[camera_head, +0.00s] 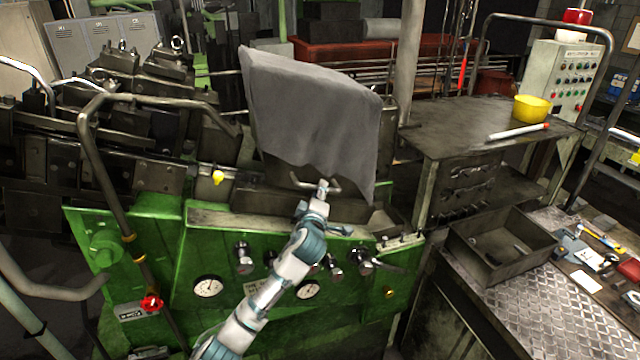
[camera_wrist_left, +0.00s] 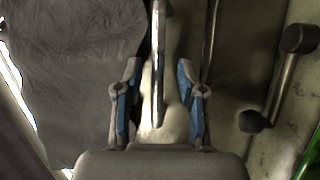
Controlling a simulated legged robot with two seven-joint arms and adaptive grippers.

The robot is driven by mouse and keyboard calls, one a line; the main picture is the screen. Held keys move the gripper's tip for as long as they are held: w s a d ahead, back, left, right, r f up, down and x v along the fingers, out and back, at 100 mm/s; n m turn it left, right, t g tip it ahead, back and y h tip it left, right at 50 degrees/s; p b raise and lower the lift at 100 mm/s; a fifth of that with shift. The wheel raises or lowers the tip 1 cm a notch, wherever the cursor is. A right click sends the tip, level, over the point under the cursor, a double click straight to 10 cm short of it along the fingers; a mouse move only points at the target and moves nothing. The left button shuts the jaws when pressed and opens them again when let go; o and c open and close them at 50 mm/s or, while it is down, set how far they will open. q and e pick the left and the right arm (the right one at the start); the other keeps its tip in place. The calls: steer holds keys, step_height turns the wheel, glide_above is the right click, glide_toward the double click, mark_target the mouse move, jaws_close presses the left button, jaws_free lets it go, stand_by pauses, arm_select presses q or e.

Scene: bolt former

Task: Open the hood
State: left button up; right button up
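The hood (camera_head: 310,110) looks like a tall grey, cloth-like cover standing tilted on the green machine. A thin metal handle (camera_head: 300,182) shows near its lower edge. My left gripper (camera_head: 321,188) is at this handle, in front of the hood's lower edge. In the left wrist view my left gripper (camera_wrist_left: 158,70) has its blue-padded fingers apart, with a metal bar (camera_wrist_left: 158,45) running between them. A gap shows on both sides of the bar. The grey cover (camera_wrist_left: 70,75) fills the left of that view. My right gripper is not in view.
The green machine (camera_head: 165,250) has gauges and knobs below the hood. A bent pipe rail (camera_head: 95,150) rises at the left. A dark metal table (camera_head: 470,135) with a yellow bowl (camera_head: 531,108) stands at the right, near an open tray (camera_head: 500,245).

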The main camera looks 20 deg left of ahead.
arm_select(q)
steer(key=shift+w+d, duration=0.15)
steer(key=shift+w, duration=1.15)
steer(key=shift+a, duration=0.25)
steer(key=shift+c, duration=0.6)
steer(key=shift+a, duration=0.1)
jaws_close()
steer(key=shift+f, duration=0.1)
